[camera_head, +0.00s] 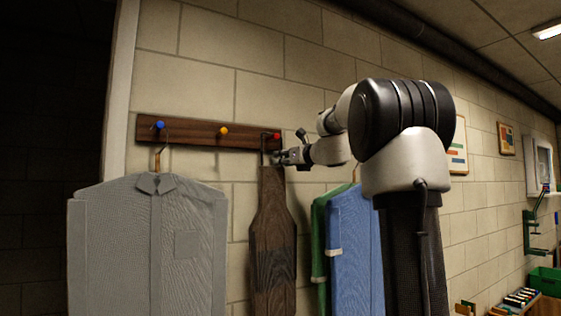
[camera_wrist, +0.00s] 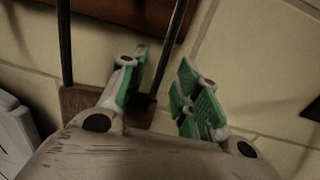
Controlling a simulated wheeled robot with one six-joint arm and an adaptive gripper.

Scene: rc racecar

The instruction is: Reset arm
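My gripper (camera_head: 281,157) is at the wall rack, just below the red peg (camera_head: 275,136), beside the metal hanger at the top of a dark wooden board (camera_head: 271,225). In the wrist view, my gripper (camera_wrist: 163,62) is open, with a gap between its green-padded fingers. One dark rod of the hanger (camera_wrist: 176,30) shows between the fingers; I cannot tell whether either finger touches it. The other rod runs left of the fingers. The top of the wooden board (camera_wrist: 80,101) shows partly behind the left finger. My arm is stretched toward the rack.
The wooden rack (camera_head: 190,131) also carries a blue and a yellow peg. A grey shirt (camera_head: 150,240) hangs at left. Green (camera_head: 319,235) and blue (camera_head: 352,245) garments hang right of the board, partly behind my arm. A green crate (camera_head: 546,281) stands at far right.

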